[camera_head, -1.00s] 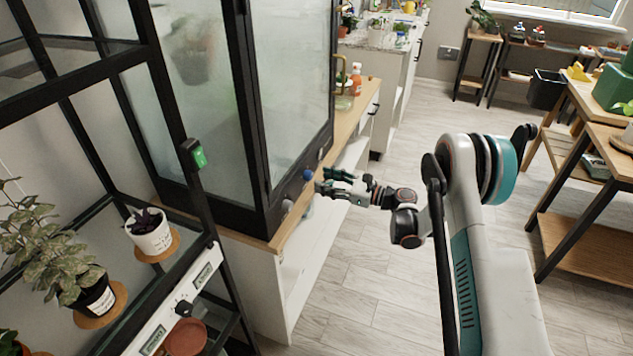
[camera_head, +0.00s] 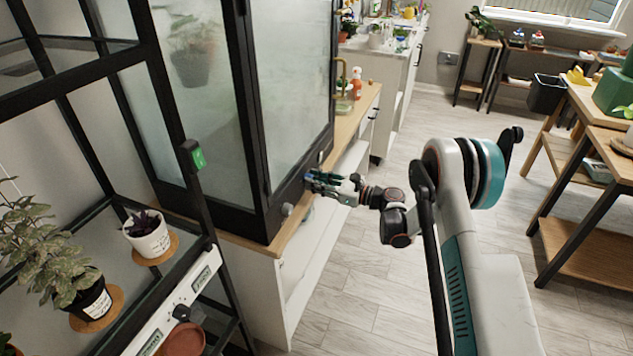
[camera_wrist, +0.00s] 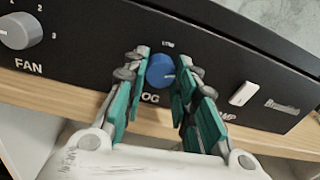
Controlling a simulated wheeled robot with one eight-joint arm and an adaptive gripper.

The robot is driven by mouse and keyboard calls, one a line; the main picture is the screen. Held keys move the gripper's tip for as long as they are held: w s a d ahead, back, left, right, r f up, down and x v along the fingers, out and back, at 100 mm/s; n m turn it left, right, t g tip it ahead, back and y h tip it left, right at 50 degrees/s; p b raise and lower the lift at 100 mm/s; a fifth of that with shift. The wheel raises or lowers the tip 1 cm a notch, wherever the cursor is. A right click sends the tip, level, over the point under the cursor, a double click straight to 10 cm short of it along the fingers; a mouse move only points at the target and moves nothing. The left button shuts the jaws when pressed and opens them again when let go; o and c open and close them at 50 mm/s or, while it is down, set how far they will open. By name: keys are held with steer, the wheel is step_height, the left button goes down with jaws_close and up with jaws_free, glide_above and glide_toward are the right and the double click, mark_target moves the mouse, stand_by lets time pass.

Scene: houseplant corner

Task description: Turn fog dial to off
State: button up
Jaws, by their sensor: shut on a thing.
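The blue fog dial (camera_wrist: 160,72) is on the black front panel (camera_wrist: 85,62) of the glass cabinet (camera_head: 285,90). Its label is partly covered, with "OG" showing below and "LOW" printed above. I cannot make out a pointer mark on the dial. My gripper (camera_wrist: 163,66) has one green-padded finger on each side of the dial and is shut on it. In the head view my gripper (camera_head: 309,181) reaches the panel from the right and hides the dial.
A grey fan knob (camera_wrist: 19,31) sits left of the dial, and a white switch (camera_wrist: 243,93) sits to its right. A wooden ledge (camera_wrist: 60,95) runs below the panel. A black-framed plant shelf (camera_head: 200,215) stands at the left. The floor (camera_head: 350,290) right of the cabinet is clear.

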steer(key=n, duration=1.4)
steer(key=n+g, duration=0.1)
steer(key=n, duration=1.3)
steer(key=shift+f+n+y, duration=0.2)
steer(key=shift+n+y, duration=0.2)
stand_by(0.5)
steer(key=o, duration=1.1)
